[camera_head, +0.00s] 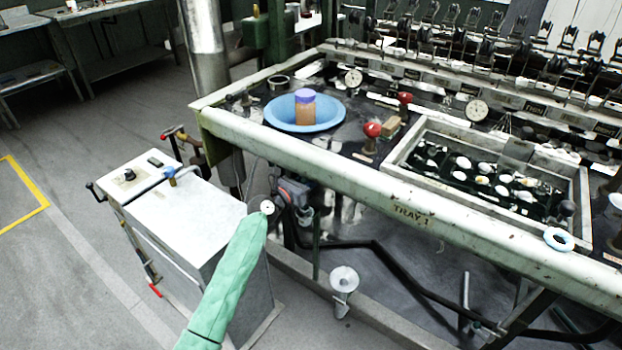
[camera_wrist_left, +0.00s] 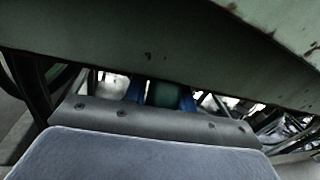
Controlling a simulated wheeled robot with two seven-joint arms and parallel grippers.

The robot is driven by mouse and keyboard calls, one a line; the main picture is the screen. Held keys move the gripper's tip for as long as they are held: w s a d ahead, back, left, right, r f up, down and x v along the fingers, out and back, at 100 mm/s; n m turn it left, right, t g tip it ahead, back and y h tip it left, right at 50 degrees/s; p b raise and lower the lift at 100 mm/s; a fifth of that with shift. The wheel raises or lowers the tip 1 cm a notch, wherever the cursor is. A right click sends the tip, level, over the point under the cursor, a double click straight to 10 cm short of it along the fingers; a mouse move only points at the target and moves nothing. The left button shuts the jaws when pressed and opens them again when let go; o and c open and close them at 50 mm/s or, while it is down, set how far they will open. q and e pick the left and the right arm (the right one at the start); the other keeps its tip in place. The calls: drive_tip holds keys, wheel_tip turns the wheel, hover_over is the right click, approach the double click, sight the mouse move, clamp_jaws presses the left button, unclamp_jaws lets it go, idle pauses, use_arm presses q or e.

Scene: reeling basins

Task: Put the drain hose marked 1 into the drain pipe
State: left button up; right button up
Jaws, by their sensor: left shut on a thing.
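My left arm, in a green sleeve, reaches in from the bottom to the front edge of the reeling basin marked TRAY 1. My left gripper (camera_head: 296,192) is just below the basin's front rail, partly hidden by it. In the left wrist view its blue fingers are shut on a dark green, round thing (camera_wrist_left: 164,95), which looks like the drain hose. A thin dark green length (camera_head: 317,240) hangs below the gripper. No mark 1 is readable. A pale, funnel-topped pipe (camera_head: 343,280), likely the drain pipe, stands on the floor below and right of the gripper. My right gripper is out of view.
The basin rail (camera_head: 350,165) overhangs the gripper closely. Dark pipes (camera_head: 400,275) run under the basin, right of the funnel. A white cabinet (camera_head: 170,215) stands left.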

use_arm(q)
drive_tip(key=shift+r, duration=0.1)
drive_tip(key=shift+s+d+r+p, duration=0.1)
drive_tip(key=shift+s+d+p, duration=0.55)
drive_tip(key=shift+d+p, duration=0.35)
drive_tip(key=shift+s+d+p, duration=0.65)
drive_tip(key=shift+d+p, duration=0.1)
drive_tip(key=shift+d, duration=0.1)
drive_tip(key=shift+s+d+p, duration=0.65)
drive_tip(key=shift+d+p, duration=0.1)
drive_tip(key=shift+d, duration=0.05)
drive_tip(key=shift+f, duration=0.25)
wheel_tip(320, 180, down, 5)
drive_tip(key=b, duration=0.3)
drive_tip(key=shift+r, duration=0.15)
drive_tip(key=shift+s+a, duration=0.1)
